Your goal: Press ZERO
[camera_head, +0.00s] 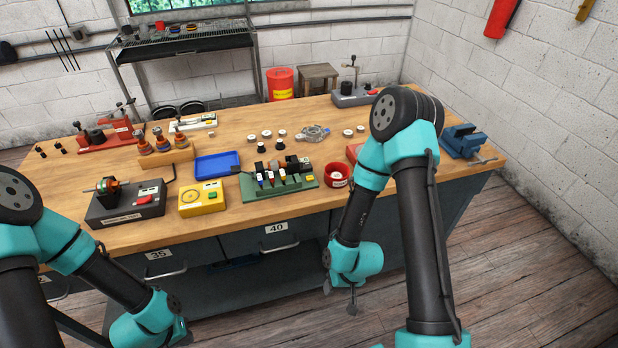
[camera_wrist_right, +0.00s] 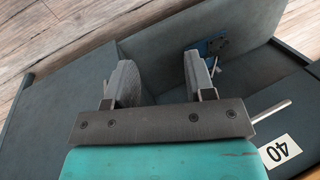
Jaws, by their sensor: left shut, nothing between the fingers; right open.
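A yellow box (camera_head: 203,198) with a round dial and small green and red spots on its face stands near the front edge of the bench. No ZERO lettering is readable on it. A dark grey box (camera_head: 127,205) with a red button stands to its left. My left gripper (camera_head: 183,336) is low in front of the bench at the bottom of the head view, only partly visible; it is shut and empty. My right gripper (camera_head: 352,300) hangs below the bench top in front of the drawers. In the right wrist view its fingers (camera_wrist_right: 160,78) are apart with nothing between them.
The wooden bench (camera_head: 235,220) also carries a blue tray (camera_head: 217,164), a green tool rack (camera_head: 290,190), a red cup (camera_head: 338,175) and a blue vise (camera_head: 462,141). Drawers marked 35 and 40 lie below. Clear wood surrounds the yellow box's front.

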